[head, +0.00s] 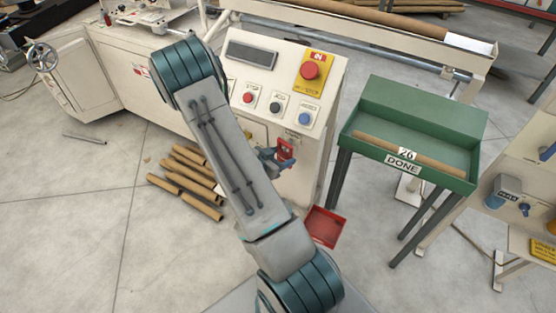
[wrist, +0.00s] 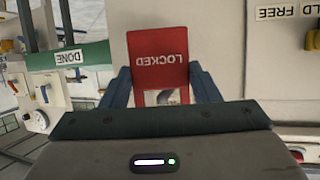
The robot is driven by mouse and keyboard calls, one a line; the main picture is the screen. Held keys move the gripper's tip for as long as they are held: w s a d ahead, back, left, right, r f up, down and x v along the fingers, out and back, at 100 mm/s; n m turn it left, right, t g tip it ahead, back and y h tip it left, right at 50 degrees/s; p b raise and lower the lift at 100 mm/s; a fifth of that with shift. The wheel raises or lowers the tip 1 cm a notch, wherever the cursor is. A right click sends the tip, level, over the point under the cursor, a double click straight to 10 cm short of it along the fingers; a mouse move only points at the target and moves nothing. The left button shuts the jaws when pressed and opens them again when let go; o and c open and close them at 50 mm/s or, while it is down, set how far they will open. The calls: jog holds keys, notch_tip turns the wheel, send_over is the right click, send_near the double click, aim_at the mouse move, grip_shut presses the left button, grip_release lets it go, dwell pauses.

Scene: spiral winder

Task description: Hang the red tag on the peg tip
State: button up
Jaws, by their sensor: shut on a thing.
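The red tag (wrist: 160,48) reads LOCKED, upside down in the wrist view. My gripper (wrist: 160,76) is shut on it, with one blue finger at each side edge. A pale patch with a dark grey shape shows at the tag's near end; I cannot tell what it is. In the head view the small red tag (head: 286,149) stands up from my gripper (head: 280,158), in front of the cream cabinet's (head: 325,125) lower right part. I cannot make out the peg or its tip in either view.
A green DONE tray (head: 450,179) on legs stands right of the cabinet, holding a cardboard tube (head: 400,152). A red bin (head: 325,227) is low beside my arm. Cardboard tubes (head: 188,180) lie on the floor at left. A cream cart (head: 520,170) is at far right.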

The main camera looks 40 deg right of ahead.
jog(key=shift+w+d, duration=0.15)
jog(key=shift+d, duration=0.4)
jog(key=shift+w+d+f+b, duration=0.3)
jog(key=shift+d+f+b, duration=0.25)
jog(key=shift+d+b, duration=0.1)
jog(key=o, duration=1.1)
jog(key=shift+o, duration=0.2)
jog(key=shift+a, duration=0.15)
